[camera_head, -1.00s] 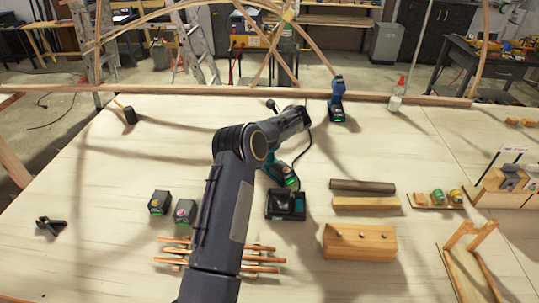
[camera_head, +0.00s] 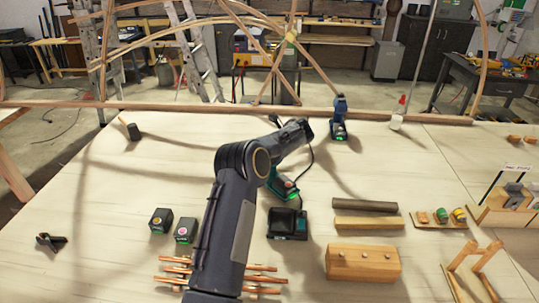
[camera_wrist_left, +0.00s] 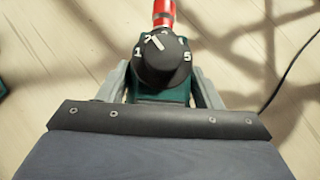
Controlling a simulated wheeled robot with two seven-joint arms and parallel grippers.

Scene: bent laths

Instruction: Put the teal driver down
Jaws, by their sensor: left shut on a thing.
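The teal driver (camera_head: 283,184) shows partly from behind my left forearm in the head view, its green-edged foot low near the tabletop (camera_head: 110,190). In the left wrist view the driver (camera_wrist_left: 160,62) sits between the two grey fingers of my left gripper (camera_wrist_left: 163,88), which is shut on it. Its black numbered dial faces the camera and its red front part points away. I cannot tell whether the foot touches the table. My arm hides much of the driver in the head view. My right gripper is not in view.
A black charger (camera_head: 287,223) stands just right of my arm. Two battery packs (camera_head: 161,220) stand left of it. A blue driver (camera_head: 339,119) stands at the back. Copper-coloured sticks (camera_head: 178,270), a wooden block (camera_head: 362,262) and laths (camera_head: 380,222) lie nearer. The left tabletop is mostly clear.

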